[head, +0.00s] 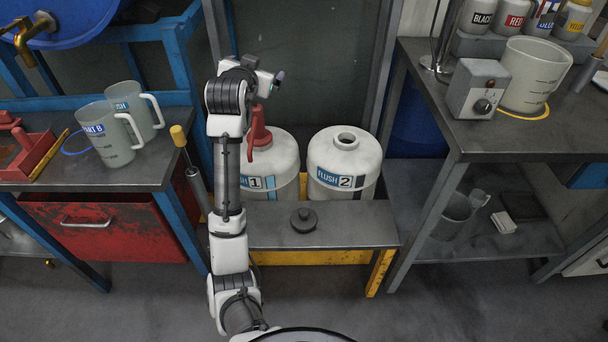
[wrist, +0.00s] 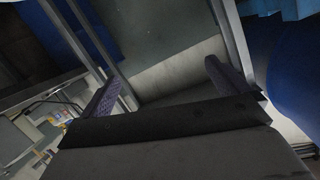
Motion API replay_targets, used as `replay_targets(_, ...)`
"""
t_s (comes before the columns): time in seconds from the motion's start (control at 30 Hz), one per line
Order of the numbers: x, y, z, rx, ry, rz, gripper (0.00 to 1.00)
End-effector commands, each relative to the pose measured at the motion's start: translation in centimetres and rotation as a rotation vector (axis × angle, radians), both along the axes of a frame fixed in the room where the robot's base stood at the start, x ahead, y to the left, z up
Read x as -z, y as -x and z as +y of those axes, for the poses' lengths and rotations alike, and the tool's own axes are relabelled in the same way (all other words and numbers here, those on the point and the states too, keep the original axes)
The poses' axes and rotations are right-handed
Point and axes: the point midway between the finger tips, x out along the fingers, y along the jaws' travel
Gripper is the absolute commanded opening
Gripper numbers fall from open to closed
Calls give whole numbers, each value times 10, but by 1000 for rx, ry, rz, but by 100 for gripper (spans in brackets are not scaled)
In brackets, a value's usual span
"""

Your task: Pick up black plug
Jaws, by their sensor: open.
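The black plug (head: 304,220) is a round dark cap with a knob on top. It rests on the grey bench top (head: 350,232) in front of the two flush containers in the head view. My gripper (head: 279,78) is raised well above the bench, up and to the left of the plug, near the wall panel. In the wrist view my gripper (wrist: 160,85) shows two fingers spread apart with nothing between them. The plug does not show in the wrist view.
Flush container 1 (head: 282,157) carries a red pump (head: 258,133). Flush container 2 (head: 347,158) has an uncovered neck. The left table (head: 150,178) holds jugs; the right table (head: 520,135) holds a control box (head: 480,88). The bench around the plug is clear.

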Motion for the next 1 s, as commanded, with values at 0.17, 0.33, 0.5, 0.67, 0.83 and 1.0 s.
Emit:
replay_targets(0.17,176,7,-87,254,-212,580,100)
replay_targets(0.33,277,57,-109,407,-394,1003,100)
replay_targets(0.5,313,87,-108,470,-479,1205,100)
replay_targets(0.67,339,93,-109,481,-488,1235,100)
replay_targets(0.83,370,92,-108,477,-488,1234,100)
replay_targets(1.0,393,92,-108,477,-488,1231,100)
